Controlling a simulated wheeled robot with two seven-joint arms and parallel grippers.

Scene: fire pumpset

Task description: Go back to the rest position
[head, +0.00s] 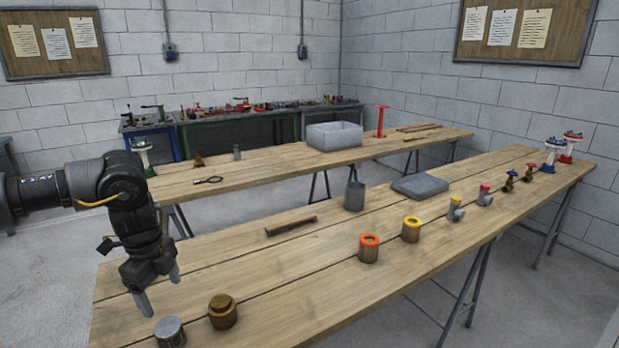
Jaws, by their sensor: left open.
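My left gripper (160,293) hangs from the arm that comes in at the left. Its fingers point down and are apart, with nothing between them. It is over the near left end of the front wooden table (290,270). A grey ribbed cylinder (170,332) stands just below and to the right of the fingers, apart from them. A brown brass-like fitting (222,311) stands a little further right. My right gripper is not in the picture.
Orange-ringed (369,248) and yellow-ringed (411,229) fittings, small valves (510,181) and a grey slab (420,186) stand along the front table. A grey cup (355,195) and a dark bar (291,226) are mid-table. The back table (270,165) carries a grey bin (334,136).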

